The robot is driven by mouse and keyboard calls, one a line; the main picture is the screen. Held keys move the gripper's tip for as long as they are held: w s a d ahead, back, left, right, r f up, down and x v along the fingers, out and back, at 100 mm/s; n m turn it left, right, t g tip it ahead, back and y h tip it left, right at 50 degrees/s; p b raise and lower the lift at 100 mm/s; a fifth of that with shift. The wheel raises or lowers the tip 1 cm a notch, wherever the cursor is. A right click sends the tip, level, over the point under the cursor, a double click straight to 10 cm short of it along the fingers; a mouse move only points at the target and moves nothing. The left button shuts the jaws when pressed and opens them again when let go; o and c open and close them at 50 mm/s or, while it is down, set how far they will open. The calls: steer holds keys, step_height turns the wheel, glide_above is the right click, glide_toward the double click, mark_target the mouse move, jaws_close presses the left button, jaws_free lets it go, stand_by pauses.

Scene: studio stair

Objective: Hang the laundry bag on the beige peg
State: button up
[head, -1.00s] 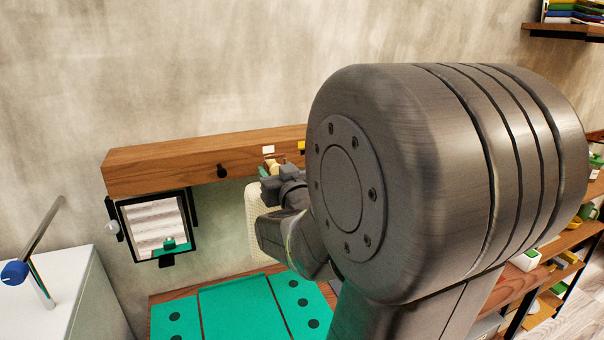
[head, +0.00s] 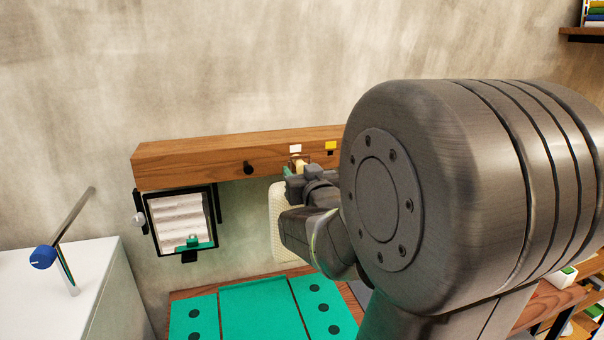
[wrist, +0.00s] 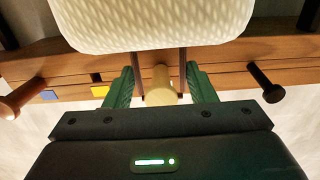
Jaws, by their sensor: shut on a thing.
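The cream, textured laundry bag (wrist: 155,22) fills the top of the wrist view, which appears upside down. Two dark straps run from it, one on each side of the beige peg (wrist: 158,88). My gripper (wrist: 160,86) has its green fingers on either side of the peg and straps, shut on the bag's straps. Whether the loop is around the peg or only in front of it I cannot tell. In the head view the bag (head: 275,222) hangs below the wooden rail, partly behind my gripper (head: 292,174). The beige peg (head: 298,161) shows just above it, under a white label.
A black peg (head: 248,168) stands left of the beige one on the wooden rail (head: 190,160). A yellow label (head: 330,145) is to the right. A framed mirror (head: 182,222) hangs below the rail. A green mat (head: 250,310) lies beneath. A white cabinet (head: 60,290) is at left.

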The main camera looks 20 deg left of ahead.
steer(key=o, duration=1.3)
steer(key=b+v, duration=0.3)
steer(key=v, duration=1)
steer(key=shift+s+d, duration=0.3)
steer(key=shift+p+x, duration=1.5)
steer(key=shift+x, duration=5.4)
